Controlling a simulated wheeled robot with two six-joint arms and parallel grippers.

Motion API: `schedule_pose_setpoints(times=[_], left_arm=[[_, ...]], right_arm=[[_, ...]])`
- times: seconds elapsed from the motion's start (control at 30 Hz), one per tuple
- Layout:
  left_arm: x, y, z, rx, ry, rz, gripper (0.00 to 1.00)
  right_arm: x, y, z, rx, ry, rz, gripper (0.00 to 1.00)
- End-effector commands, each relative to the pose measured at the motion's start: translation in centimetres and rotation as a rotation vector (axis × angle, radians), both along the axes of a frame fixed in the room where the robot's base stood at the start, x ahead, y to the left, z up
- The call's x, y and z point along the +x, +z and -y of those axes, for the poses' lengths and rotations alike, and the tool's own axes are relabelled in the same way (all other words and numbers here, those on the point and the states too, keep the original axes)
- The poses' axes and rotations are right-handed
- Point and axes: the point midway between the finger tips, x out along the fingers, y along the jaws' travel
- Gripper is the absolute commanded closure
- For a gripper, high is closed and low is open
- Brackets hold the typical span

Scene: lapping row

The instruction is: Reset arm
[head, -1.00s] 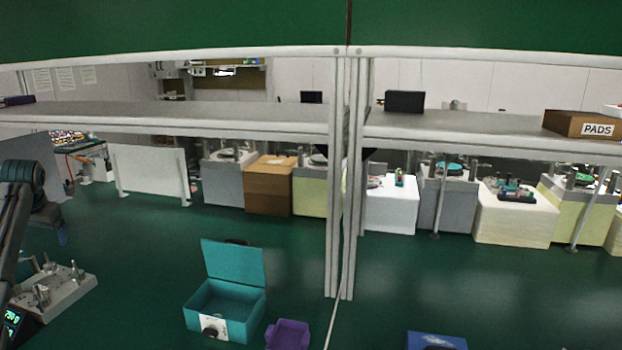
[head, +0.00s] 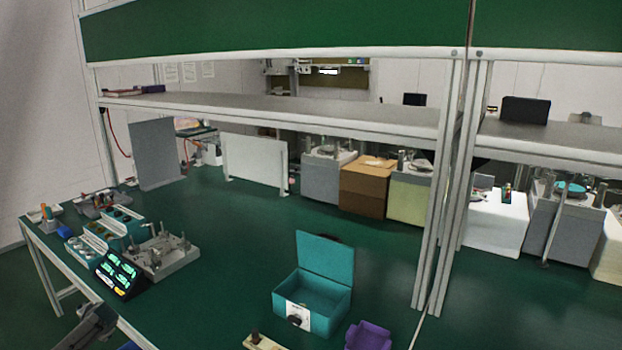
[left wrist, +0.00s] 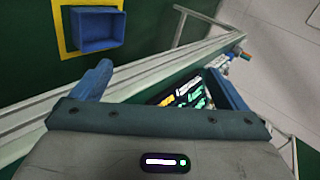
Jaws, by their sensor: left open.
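My left gripper (left wrist: 165,85) shows in the left wrist view with its two blue fingers spread apart and nothing between them. In the head view a dark part of my left arm is low at the bottom left, by the bench's front edge; the fingertips cannot be made out there. My right gripper is in neither view.
A blue bin (left wrist: 97,30) sits in a yellow outline in the wrist view.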

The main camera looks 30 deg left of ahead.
Motion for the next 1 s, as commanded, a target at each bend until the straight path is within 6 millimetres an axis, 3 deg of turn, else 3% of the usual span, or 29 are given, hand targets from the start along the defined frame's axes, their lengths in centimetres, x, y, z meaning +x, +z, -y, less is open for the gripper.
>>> schedule_pose_setpoints(times=[0.03,0.2,0.5,0.77,0.87,1.0], left_arm=[[-3.0,-2.1,-0.5,0.015,-0.032,-0.039,0.05],[-10.6,-6.6,-1.3,0.041,-0.149,-0.114,0.05],[-21.4,-10.5,-1.7,0.028,-0.305,-0.213,0.05],[-23.7,-20.0,6.7,-0.113,-0.273,-0.18,0.05],[-24.9,-24.0,11.1,-0.18,-0.258,-0.17,0.05],[-26.8,-30.2,19.2,-0.293,-0.233,-0.153,0.05]], right_arm=[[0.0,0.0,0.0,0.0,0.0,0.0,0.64],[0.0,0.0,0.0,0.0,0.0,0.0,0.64],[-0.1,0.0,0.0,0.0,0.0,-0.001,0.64],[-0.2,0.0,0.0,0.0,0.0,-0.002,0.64],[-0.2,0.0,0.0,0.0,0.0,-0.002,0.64],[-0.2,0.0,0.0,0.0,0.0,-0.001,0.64]])
